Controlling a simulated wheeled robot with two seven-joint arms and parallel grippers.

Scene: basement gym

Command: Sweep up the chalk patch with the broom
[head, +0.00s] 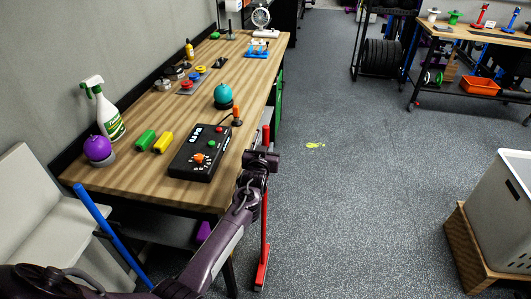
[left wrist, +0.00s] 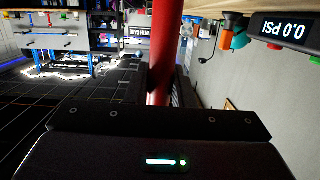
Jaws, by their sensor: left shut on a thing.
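A yellow-green chalk patch (head: 315,145) lies on the grey speckled floor, right of the workbench. My left gripper (head: 262,160) is shut on the red handle of the broom (head: 265,220), beside the bench's right edge. The broom stands nearly upright, its head (head: 261,275) low near the floor, nearer to me than the patch. In the left wrist view the red handle (left wrist: 163,55) runs up between the fingers. Broom and patch are apart. My right gripper is not in view.
The wooden workbench (head: 150,105) on the left holds a black control box (head: 200,150), a spray bottle (head: 103,110) and other items. A white basket (head: 505,205) on a wooden base stands at right. A second bench (head: 480,35) is at back right. The middle floor is clear.

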